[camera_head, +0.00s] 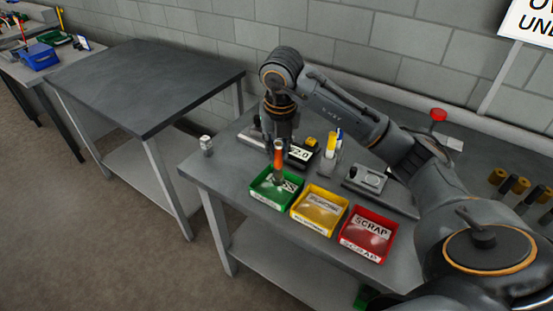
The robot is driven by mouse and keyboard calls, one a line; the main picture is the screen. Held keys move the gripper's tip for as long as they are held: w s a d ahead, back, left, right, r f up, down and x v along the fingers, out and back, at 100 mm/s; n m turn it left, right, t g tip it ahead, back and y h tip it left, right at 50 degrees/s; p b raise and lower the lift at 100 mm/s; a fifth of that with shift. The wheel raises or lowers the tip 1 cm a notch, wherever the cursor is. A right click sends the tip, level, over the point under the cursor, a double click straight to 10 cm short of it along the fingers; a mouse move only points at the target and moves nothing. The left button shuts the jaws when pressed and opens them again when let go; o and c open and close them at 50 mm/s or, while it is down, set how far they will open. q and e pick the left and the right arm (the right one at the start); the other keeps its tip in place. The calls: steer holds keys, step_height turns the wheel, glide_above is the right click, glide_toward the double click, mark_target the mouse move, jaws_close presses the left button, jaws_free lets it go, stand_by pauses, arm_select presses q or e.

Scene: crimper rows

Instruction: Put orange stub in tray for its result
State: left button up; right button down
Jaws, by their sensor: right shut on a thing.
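My right gripper (280,137) points down over the workbench and is shut on the orange stub (278,159). The stub hangs upright, with its lower end over the green tray (262,198); I cannot tell whether it touches the tray floor. The green tray's label is partly covered and ends in "SS". A yellow tray (302,216) stands beside it, its label too small to read. A red tray (346,242) marked SCRAP is right of that. A display (300,154) behind the green tray shows digits ending in "2.0", partly hidden. My left gripper is out of view.
A holder with yellow and blue upright items (331,150) and a grey metal fixture (367,179) stand behind the trays. A red-topped post (438,115) is behind my arm. A small metal piece (206,145) sits near the left corner. The neighbouring table (150,80) is bare.

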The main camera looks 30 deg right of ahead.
steer(key=shift+w+d+f, duration=0.2)
steer(key=shift+w+f, duration=0.25)
steer(key=shift+f, duration=0.05)
steer(key=f, duration=0.1)
steer(key=f+p, duration=0.2)
steer(key=f, duration=0.1)
steer(key=shift+w+d, duration=0.1)
steer(key=shift+w, duration=0.2)
steer(key=shift+f, duration=0.1)
steer(key=c, duration=1.2)
jaws_free()
